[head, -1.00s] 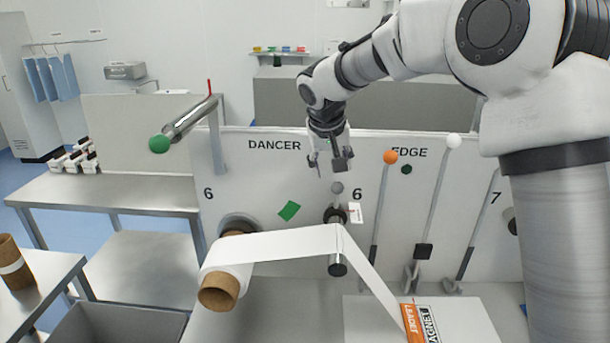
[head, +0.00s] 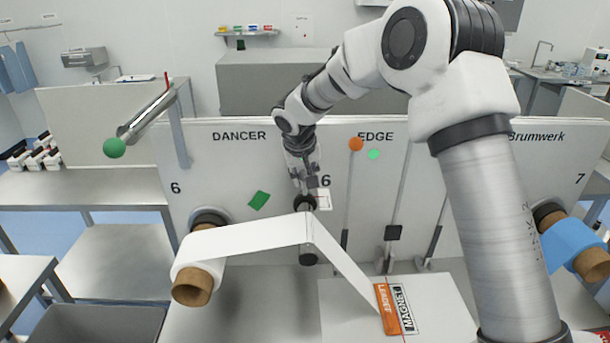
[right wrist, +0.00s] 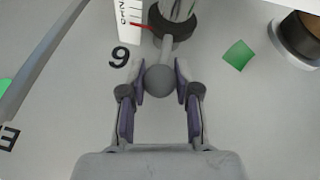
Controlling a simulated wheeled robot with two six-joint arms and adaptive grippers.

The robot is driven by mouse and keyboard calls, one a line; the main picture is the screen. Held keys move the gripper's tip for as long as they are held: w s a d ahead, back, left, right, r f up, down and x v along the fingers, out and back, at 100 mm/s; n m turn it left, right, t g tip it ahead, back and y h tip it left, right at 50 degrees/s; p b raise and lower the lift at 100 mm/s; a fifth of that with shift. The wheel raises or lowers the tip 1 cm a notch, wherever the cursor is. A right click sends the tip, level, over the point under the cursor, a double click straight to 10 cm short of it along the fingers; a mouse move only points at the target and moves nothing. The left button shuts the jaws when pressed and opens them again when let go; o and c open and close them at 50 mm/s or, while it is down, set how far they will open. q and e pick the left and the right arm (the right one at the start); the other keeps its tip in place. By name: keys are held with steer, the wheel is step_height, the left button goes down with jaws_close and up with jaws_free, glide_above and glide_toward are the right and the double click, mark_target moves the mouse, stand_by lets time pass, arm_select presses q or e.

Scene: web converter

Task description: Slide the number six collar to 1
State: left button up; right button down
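The number six collar (head: 305,202) is a dark ring on the roller shaft under the label 6. In the right wrist view the collar (right wrist: 170,24) has a stem ending in a grey ball knob (right wrist: 160,80). A white scale (right wrist: 130,22) with a red pointer lies beside it; its digits are too small to read surely. My right gripper (right wrist: 160,74) is open, with its fingertips on either side of the knob and narrow gaps showing. In the head view my right gripper (head: 306,182) hangs just above the collar. My left gripper is out of view.
A white web (head: 250,236) runs from a brown-cored roll (head: 192,288) over the roller (head: 308,252) to an orange leader strip (head: 387,310). An orange-knobbed lever (head: 356,144) stands right of my gripper. A green-ended bar (head: 114,148) sticks out at left.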

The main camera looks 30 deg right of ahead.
steer(key=shift+s+a+f+b, duration=0.1)
steer(key=shift+s+a+b, duration=0.2)
steer(key=shift+b, duration=0.4)
steer(key=shift+d, duration=0.1)
steer(key=c, duration=0.8)
jaws_free()
steer(key=v, duration=1.2)
